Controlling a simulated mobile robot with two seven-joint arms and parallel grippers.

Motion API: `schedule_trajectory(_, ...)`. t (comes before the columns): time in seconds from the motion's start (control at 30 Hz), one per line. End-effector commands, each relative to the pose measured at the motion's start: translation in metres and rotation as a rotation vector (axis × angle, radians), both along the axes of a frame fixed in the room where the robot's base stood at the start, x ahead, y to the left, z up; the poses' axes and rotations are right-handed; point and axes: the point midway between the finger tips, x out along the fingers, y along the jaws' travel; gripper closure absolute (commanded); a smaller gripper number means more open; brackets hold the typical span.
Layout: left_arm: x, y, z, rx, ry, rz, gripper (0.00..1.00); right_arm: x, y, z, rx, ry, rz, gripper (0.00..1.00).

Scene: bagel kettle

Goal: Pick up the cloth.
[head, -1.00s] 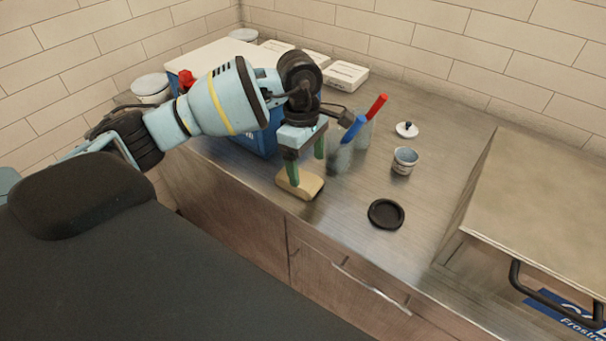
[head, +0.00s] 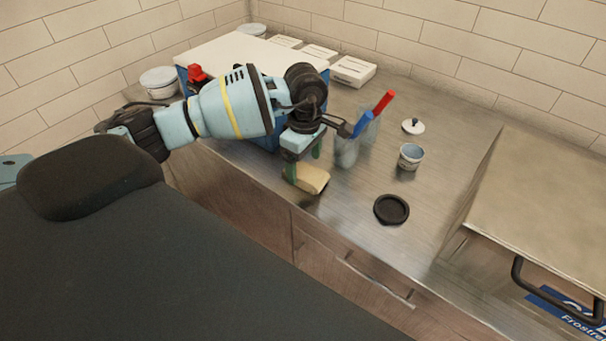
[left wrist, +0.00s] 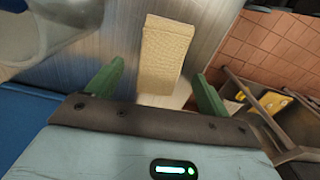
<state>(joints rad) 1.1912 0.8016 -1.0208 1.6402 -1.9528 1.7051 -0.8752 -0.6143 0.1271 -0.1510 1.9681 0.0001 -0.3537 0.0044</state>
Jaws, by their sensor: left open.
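The cloth (head: 312,179) is a folded pale yellow piece lying at the front edge of the steel counter. In the left wrist view the cloth (left wrist: 166,52) lies lengthwise between and beyond the green fingertips. My left gripper (head: 303,166) is directly over the cloth, pointing down, with its fingers apart. In the left wrist view the left gripper (left wrist: 157,88) is open, one finger on each side of the cloth. The gripper hides part of the cloth's near end. I cannot tell whether the fingers touch it. My right gripper is not in view.
Clear cups (head: 346,150) holding a blue and a red item stand close right of the gripper. A blue box (head: 265,139) with a white top is behind the arm. A black lid (head: 391,209), a small tub (head: 411,156) and a white lid (head: 413,126) lie farther right.

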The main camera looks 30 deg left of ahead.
Motion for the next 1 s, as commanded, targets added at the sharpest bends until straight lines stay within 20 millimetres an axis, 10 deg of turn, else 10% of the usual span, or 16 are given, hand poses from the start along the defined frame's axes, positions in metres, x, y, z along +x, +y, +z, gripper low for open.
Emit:
schedule_trajectory(0.47, 0.0, 0.0, -0.025, -0.001, -0.002, 0.0, 0.2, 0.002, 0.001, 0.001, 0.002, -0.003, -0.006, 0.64)
schedule_trajectory(0.83, 0.0, 0.0, -0.025, -0.001, -0.003, -0.001, 0.67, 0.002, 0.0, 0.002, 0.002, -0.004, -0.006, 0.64)
schedule_trajectory(1.0, 0.0, 0.0, -0.024, -0.001, -0.003, 0.0, 0.68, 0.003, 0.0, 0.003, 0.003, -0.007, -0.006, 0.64)
